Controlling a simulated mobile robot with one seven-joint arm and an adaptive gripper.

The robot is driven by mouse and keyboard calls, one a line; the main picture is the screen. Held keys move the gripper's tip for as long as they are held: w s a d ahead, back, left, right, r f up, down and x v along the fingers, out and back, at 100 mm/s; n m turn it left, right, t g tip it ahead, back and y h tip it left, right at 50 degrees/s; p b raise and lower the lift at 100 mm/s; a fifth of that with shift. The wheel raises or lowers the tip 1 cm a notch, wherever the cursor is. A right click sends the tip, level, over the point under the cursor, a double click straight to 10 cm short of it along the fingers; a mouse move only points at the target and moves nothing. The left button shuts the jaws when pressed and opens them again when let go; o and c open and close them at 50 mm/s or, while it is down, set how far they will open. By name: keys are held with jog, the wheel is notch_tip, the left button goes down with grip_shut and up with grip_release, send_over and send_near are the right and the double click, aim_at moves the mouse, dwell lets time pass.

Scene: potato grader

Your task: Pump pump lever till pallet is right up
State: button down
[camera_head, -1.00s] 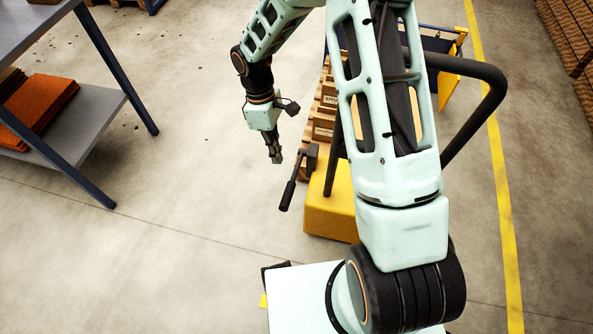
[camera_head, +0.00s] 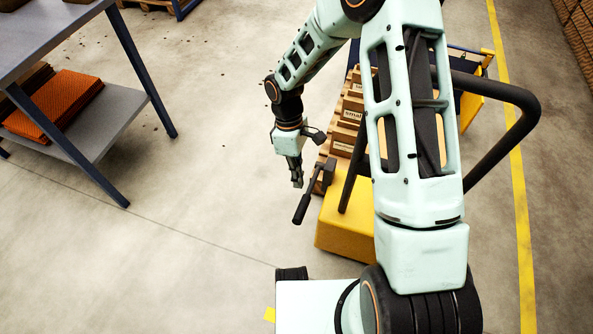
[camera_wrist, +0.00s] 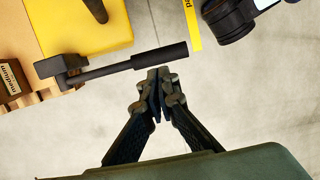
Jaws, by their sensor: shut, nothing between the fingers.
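The pump lever (camera_head: 304,207) is a dark bar with a thick black grip, on the left side of a yellow pump housing (camera_head: 345,222). In the head view it slants down toward the front left. In the wrist view the lever (camera_wrist: 160,56) lies across the picture just beyond my fingertips. My gripper (camera_head: 298,183) is shut and empty, beside the lever with a small gap showing in the wrist view (camera_wrist: 158,75). The pallet (camera_head: 345,135) carries boxes behind the housing and is partly hidden by my arm. Its height off the floor cannot be told.
A black curved handle (camera_head: 515,110) rises to the right of the yellow housing. A grey workbench (camera_head: 95,125) with orange sheets (camera_head: 62,105) on its shelf stands at the left. The floor between bench and lever is clear. A yellow floor line (camera_head: 515,190) runs along the right.

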aim_at(300, 207)
jog(key=b+x, duration=0.2)
jog(key=x, duration=0.6)
jog(key=shift+s+a+f+b, duration=0.1)
jog(key=shift+s+f+b, duration=0.15)
jog(key=shift+f, duration=0.25)
jog(key=shift+s+a+f+b, duration=0.15)
jog(key=shift+f+b, duration=0.15)
jog(key=shift+f, duration=0.25)
notch_tip(300, 207, down, 10)
jog(key=b, duration=0.5)
jog(key=shift+s, duration=0.5)
jog(key=shift+f, duration=0.25)
jog(key=shift+r, duration=0.1)
jog(key=s+a+r+p, duration=0.1)
jog(key=a+r+p, duration=0.1)
jog(key=r, duration=0.4)
jog(key=s+a+r+p, duration=0.2)
jog(key=r+p, duration=0.2)
jog(key=r, duration=0.3)
jog(key=shift+r, duration=0.2)
